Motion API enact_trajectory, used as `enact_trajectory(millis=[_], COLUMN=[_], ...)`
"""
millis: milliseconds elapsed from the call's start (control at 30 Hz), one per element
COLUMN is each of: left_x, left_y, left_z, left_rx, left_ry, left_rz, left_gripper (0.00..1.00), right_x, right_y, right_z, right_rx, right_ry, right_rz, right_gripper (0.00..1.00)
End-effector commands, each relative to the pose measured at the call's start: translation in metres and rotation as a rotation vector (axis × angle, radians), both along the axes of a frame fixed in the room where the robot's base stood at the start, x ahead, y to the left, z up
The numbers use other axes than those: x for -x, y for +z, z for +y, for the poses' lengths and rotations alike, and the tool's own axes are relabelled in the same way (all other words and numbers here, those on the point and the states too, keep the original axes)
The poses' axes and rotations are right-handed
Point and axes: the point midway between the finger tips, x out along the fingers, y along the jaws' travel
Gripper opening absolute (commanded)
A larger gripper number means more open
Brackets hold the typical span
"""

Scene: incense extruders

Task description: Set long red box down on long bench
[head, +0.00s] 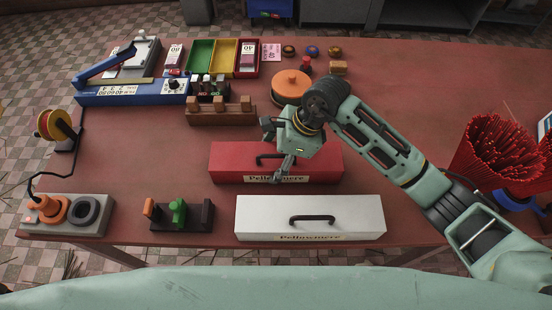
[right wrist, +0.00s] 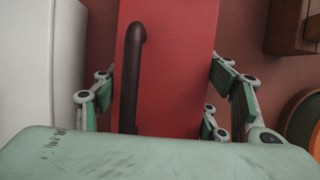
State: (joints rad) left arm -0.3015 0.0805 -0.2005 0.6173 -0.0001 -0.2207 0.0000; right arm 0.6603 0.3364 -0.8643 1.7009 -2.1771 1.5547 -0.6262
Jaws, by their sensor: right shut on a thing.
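The long red box (head: 229,162) has a dark handle and a cream label on its front, and lies level over the middle of the long bench (head: 410,85). My right gripper (head: 283,158) comes down over the box from above and is shut across its width. In the right wrist view, the fingers grip both sides of the red box (right wrist: 176,70), with its dark handle between them. I cannot tell whether its underside touches the bench top. My left gripper is not in view.
A long white box (head: 350,212) lies just in front of the red one. A wooden rack (head: 222,118) and an orange round container (head: 291,88) stand behind. A dark stand with a green piece (head: 178,213) is at the front left. Red sticks (head: 498,150) stand at the right.

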Motion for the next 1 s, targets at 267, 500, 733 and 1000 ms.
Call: enact_trajectory(millis=[267, 500, 733, 1000], left_x=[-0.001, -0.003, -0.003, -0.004], left_y=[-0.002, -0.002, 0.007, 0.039], left_z=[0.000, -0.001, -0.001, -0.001], left_rx=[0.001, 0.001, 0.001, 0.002], left_ry=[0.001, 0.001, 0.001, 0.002], left_rz=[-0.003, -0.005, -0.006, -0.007], left_gripper=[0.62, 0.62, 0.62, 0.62], right_x=[0.000, 0.000, -0.001, -0.001], right_y=[-0.002, -0.002, 0.008, 0.061], right_z=[0.000, 0.000, -0.002, -0.023], right_rx=[0.000, 0.000, 0.000, 0.002], right_ry=[0.000, 0.000, -0.001, -0.001], right_rz=[0.000, 0.000, -0.002, -0.004], right_gripper=[0.84, 0.86, 0.86, 0.86])
